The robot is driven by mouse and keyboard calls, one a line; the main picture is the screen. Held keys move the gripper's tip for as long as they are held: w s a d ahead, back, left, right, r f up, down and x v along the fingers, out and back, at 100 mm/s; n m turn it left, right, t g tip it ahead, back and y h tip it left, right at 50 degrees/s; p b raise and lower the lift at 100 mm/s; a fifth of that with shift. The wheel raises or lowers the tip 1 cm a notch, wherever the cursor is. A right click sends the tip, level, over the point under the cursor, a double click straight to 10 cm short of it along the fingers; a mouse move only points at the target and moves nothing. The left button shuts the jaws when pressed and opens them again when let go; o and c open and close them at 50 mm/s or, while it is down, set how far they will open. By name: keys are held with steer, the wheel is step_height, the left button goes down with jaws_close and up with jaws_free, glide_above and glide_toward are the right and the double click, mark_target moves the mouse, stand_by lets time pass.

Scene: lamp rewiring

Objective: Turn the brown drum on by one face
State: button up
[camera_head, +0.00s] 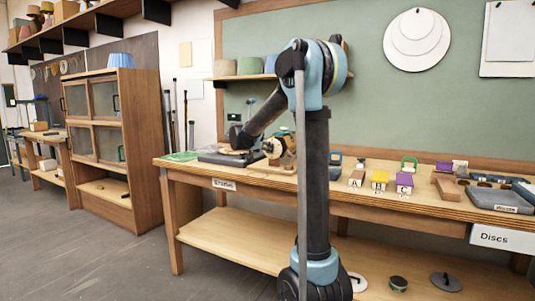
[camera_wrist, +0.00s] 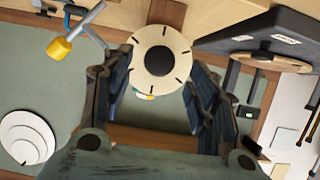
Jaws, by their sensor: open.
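The brown drum (camera_head: 288,150) stands on the wooden workbench, behind my arm in the head view and partly hidden by it. In the wrist view a round cream face with black tick marks and a dark centre (camera_wrist: 162,62) is in front of a brown wooden part (camera_wrist: 167,14). I cannot tell for sure which part of this is the drum. My gripper (camera_wrist: 161,80) is open, with one dark finger on each side of the cream face's lower part. Contact cannot be made out. In the head view my gripper (camera_head: 240,138) is just left of the drum.
A dark flat case (camera_head: 229,158) lies left of the drum; it shows at upper right in the wrist view (camera_wrist: 270,40). A yellow-ended tool (camera_wrist: 60,47) is at upper left there.

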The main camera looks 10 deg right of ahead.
mark_target(280, 145)
steer(key=shift+x, duration=2.55)
steer(key=shift+c, duration=0.4)
steer(key=c, duration=1)
